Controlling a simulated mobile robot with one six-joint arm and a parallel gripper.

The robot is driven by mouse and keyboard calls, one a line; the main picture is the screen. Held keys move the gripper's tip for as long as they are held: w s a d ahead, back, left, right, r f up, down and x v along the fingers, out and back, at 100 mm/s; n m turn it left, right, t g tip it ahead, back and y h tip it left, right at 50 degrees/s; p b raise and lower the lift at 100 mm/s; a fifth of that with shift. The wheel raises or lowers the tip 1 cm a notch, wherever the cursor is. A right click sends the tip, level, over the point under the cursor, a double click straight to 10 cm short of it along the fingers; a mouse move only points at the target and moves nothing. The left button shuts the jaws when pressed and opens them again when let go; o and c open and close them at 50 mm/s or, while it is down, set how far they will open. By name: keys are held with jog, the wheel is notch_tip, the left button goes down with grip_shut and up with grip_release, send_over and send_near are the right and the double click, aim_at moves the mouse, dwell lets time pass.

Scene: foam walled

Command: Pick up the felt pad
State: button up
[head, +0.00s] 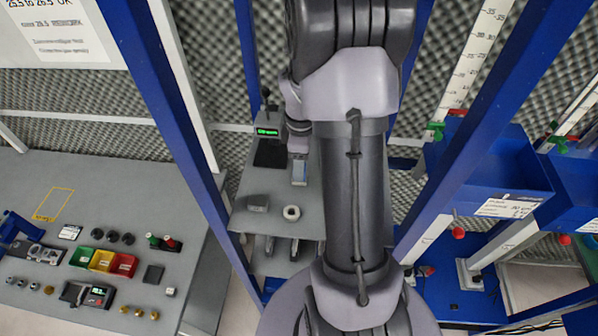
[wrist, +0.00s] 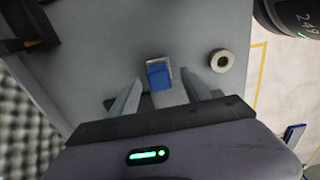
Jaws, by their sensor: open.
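No item is clearly recognisable as the felt pad. A small dark, flat square (head: 152,274) on the left bench could be it, but I cannot tell. In the wrist view my gripper (wrist: 162,82) is open, its two fingers apart above the narrow grey table (wrist: 110,50). A small blue block with a pale frame (wrist: 159,75) shows between and beyond the fingertips; nothing is clearly gripped. In the head view my arm hides most of the gripper and part of this table.
A gauge with a green display (head: 268,131) stands behind. The left bench holds coloured bins (head: 102,261) and small parts. Blue posts (head: 165,85) flank the table; blue bins (head: 490,180) are right.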

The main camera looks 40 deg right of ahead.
notch_tip(320, 180, down, 3)
jog(key=shift+a, duration=0.1)
jog(key=shift+w+f, duration=0.25)
jog(key=shift+f, duration=0.05)
jog(key=shift+s+r, duration=0.1)
jog(key=shift+s, duration=0.1)
jog(key=c, duration=0.4)
grip_shut()
jog(key=shift+w+r, duration=0.15)
jog(key=shift+r, duration=0.45)
notch_tip(320, 180, up, 2)
jog(key=shift+r, duration=0.2)
jog(key=s+a+b, duration=0.1)
jog(key=s+a, duration=0.1)
jog(key=s, duration=0.2)
jog(key=s+a+r+b, duration=0.1)
jog(key=s+a, duration=0.2)
jog(key=s, duration=0.2)
jog(key=s+a+b, duration=0.1)
jog(key=s+a, duration=0.2)
jog(key=s, duration=0.1)
jog(key=shift+s+a+r, duration=0.1)
jog(key=shift+s+r, duration=0.05)
jog(key=shift+s, duration=0.25)
